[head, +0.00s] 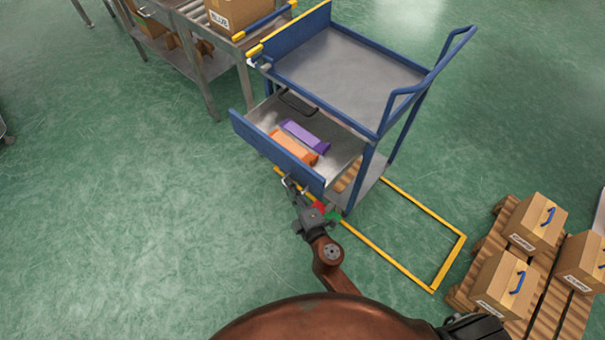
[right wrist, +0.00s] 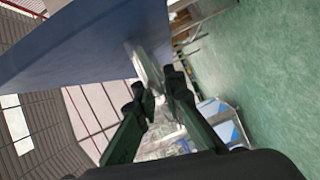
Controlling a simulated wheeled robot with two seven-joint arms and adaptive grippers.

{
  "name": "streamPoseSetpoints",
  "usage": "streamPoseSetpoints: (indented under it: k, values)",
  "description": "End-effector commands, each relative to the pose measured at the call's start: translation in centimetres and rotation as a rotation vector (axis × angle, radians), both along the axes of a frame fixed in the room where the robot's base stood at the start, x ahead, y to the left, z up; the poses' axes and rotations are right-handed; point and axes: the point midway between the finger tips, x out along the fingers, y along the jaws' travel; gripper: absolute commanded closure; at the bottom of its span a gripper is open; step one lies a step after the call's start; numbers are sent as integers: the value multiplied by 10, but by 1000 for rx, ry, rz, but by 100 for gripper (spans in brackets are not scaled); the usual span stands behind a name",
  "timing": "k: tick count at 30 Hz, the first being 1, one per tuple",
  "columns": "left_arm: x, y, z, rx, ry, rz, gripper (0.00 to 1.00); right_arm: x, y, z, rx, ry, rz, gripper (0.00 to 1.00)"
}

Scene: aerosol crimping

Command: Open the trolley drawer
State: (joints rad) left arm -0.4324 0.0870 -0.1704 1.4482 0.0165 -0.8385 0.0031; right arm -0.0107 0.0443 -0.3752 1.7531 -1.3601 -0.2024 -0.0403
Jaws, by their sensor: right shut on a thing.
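The blue trolley (head: 345,65) stands near the top centre of the head view. Its drawer (head: 275,152) is pulled well out, with its blue front toward the lower left. Inside lie an orange block (head: 293,147) and a purple block (head: 306,136). My right gripper (head: 291,186) is at the drawer front, near its right end. In the right wrist view, my right gripper (right wrist: 160,88) is shut on the metal drawer handle (right wrist: 147,65), with the blue drawer front (right wrist: 90,45) beside it. My left gripper is not in view.
A roller table (head: 190,25) with a cardboard box (head: 238,12) stands left of the trolley. A pallet (head: 545,300) with several blue-handled boxes is at the lower right. A yellow floor outline (head: 400,262) lies beside the trolley. The green floor at left is clear.

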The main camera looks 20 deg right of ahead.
Motion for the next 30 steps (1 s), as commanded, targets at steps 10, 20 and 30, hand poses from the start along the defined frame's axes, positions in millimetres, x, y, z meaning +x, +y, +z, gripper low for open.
streamPoseSetpoints:
  k: [10, 20, 30]
  values:
    - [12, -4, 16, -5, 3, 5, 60, -20, 34, -2, 1, 2, 5, 100]
    - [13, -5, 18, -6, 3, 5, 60, -22, 38, -1, 1, 0, 7, 100]
    - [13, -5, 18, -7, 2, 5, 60, -22, 36, 0, 0, -1, 3, 76]
